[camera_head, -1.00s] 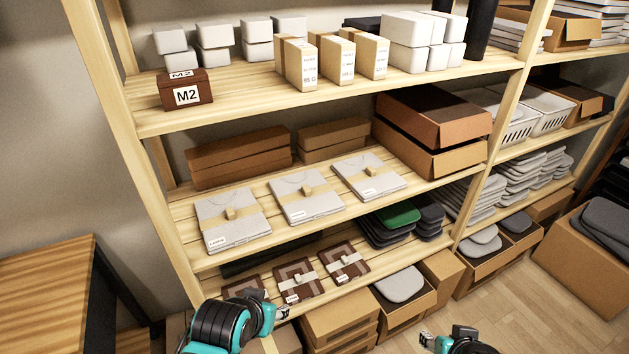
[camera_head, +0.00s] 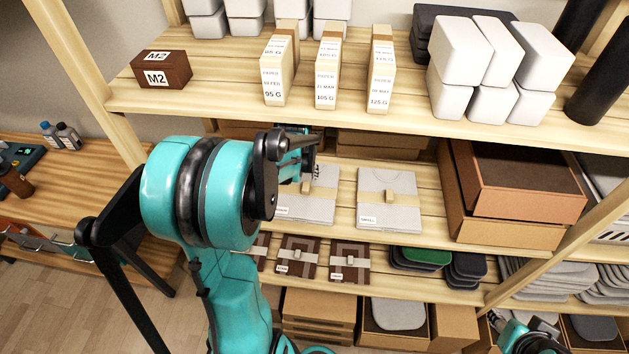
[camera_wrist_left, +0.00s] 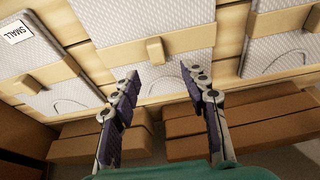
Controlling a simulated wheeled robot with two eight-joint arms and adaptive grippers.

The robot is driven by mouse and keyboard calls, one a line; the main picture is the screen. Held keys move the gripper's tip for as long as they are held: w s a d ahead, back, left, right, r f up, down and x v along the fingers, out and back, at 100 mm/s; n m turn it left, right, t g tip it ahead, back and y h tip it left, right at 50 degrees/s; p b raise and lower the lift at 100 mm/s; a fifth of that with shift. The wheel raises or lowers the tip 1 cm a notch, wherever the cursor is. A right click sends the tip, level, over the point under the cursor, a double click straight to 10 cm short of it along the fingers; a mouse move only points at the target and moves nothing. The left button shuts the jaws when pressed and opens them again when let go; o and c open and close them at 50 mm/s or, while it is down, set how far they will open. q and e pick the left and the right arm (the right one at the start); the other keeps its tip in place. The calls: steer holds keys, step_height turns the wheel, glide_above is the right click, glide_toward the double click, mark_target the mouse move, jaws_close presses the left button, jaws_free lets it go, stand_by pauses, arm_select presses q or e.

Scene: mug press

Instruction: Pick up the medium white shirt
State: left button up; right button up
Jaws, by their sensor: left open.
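The middle white folded shirt (camera_head: 318,208) lies on the middle shelf with a tan band around it. My arm partly covers it in the head view, and its size label cannot be read. It fills the centre of the left wrist view (camera_wrist_left: 112,28), with a raised tan tab on its band. My left gripper (camera_head: 303,158) is open and empty above it; in the left wrist view its fingers (camera_wrist_left: 158,76) point towards the tab. Contact is not visible. A shirt labelled SMALL (camera_head: 400,215) lies to its right. My right gripper (camera_head: 497,320) is at the lower right, its jaws unclear.
Another white shirt (camera_wrist_left: 285,52) lies on the other side, hidden by my arm in the head view. Brown boxes (camera_wrist_left: 240,125) stand behind the shirts. The upper shelf (camera_head: 215,103) overhangs them. An open cardboard box (camera_head: 520,205) stands to the right.

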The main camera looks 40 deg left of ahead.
mark_target(306, 183)
arm_select(q)
steer(key=x, duration=0.1)
steer(key=b+x, duration=0.1)
steer(key=shift+s+a+f, duration=0.15)
steer(key=shift+a+f, duration=0.05)
steer(key=shift+f, duration=0.15)
steer(key=w+f, duration=0.1)
steer(key=w+f+b, duration=0.1)
steer(key=f, duration=0.1)
steer(key=shift+w+f, duration=0.1)
steer(key=shift+f, duration=0.2)
steer(key=shift+a+f, duration=0.1)
steer(key=shift+f, duration=0.25)
arm_select(e)
steer(key=shift+s+a+f, duration=0.1)
steer(key=shift+s+f, duration=0.1)
steer(key=shift+f, duration=0.3)
steer(key=shift+s+a+f, duration=0.1)
steer(key=shift+s+f, duration=0.05)
steer(key=shift+f, duration=0.3)
steer(key=shift+d, duration=0.1)
arm_select(q)
jaws_close()
